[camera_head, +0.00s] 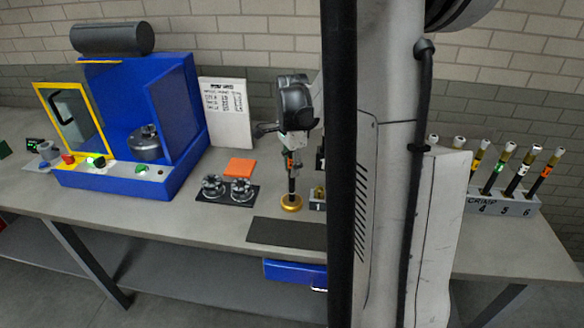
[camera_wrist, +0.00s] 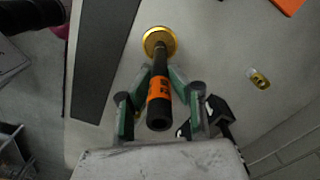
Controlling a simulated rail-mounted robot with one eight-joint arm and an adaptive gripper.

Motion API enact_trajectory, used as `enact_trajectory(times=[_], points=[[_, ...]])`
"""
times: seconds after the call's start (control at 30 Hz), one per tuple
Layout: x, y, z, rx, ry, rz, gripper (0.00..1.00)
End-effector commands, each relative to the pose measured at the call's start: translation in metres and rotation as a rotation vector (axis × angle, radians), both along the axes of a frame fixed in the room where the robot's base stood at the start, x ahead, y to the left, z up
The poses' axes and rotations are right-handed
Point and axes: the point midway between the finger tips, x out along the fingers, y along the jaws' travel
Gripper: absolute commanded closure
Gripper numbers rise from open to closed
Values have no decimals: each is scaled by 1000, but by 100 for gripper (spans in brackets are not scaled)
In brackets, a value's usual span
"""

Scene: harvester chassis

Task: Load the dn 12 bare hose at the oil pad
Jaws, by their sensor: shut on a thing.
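A black hose with an orange label band (camera_wrist: 160,88) is held in my gripper (camera_wrist: 162,95), with its open end toward the wrist camera. In the head view the hose (camera_head: 292,185) hangs upright below my gripper (camera_head: 290,158). Its lower end is at the round gold oil pad (camera_head: 291,203) on the bench; I cannot tell whether it touches. The pad also shows in the wrist view (camera_wrist: 159,40) at the far end of the hose. The gripper's green-sided fingers are shut on the hose from both sides.
A blue machine (camera_head: 120,175) with an open yellow-framed door stands left. Two dark round die sets (camera_head: 227,188), an orange square (camera_head: 240,167) and a dark mat (camera_head: 287,233) lie near the pad. A rack marked CRIMP (camera_head: 512,204) with several hoses stands right. My column hides the middle.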

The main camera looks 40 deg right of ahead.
Motion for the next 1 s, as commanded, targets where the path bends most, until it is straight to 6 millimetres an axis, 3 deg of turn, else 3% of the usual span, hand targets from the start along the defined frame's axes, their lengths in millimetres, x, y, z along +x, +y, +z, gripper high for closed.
enact_trajectory(times=[1.0], points=[[0,0,67,0,-1,0,100]])
